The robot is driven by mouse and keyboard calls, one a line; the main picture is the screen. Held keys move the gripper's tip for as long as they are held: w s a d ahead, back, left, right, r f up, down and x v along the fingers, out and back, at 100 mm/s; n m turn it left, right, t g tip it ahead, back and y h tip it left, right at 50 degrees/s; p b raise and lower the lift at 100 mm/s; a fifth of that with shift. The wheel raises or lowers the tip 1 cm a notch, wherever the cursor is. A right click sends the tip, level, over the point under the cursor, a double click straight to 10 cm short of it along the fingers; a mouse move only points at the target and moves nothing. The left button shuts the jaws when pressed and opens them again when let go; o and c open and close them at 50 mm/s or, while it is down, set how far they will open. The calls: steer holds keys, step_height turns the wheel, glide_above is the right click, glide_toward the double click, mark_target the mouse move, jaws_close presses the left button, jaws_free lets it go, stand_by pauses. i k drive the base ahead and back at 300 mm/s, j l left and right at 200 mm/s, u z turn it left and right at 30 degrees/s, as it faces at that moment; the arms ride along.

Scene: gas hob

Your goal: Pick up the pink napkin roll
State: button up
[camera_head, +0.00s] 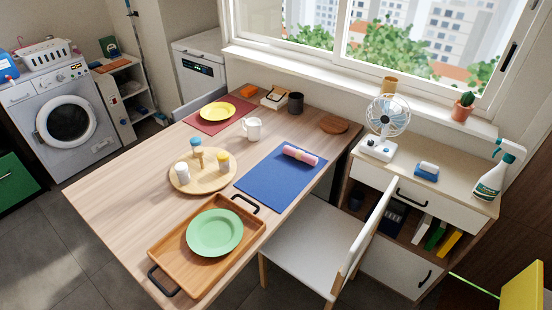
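The pink napkin roll (300,155) lies on its side on the blue placemat (265,185), near the mat's far end. It has a narrow band around it. The placemat lies on the wooden table (110,190), near its right edge. My gripper is not in view, and nothing touches the roll.
A wooden tray (166,262) with a green plate (214,232) stands at the near end. A round board (184,182) holds several small containers. A white mug (252,129) stands beyond. A white chair (305,245) is against the table's right side, beside a cabinet (450,205).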

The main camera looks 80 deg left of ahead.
mark_target(299, 155)
steer(key=u, duration=2.65)
steer(key=i+l+u, duration=0.1)
steer(key=i, duration=0.35)
steer(key=i+l+u, duration=0.1)
steer(key=i+l, duration=0.25)
steer(key=i+l+u, duration=0.1)
steer(key=i+l, duration=0.15)
steer(key=i, duration=0.2)
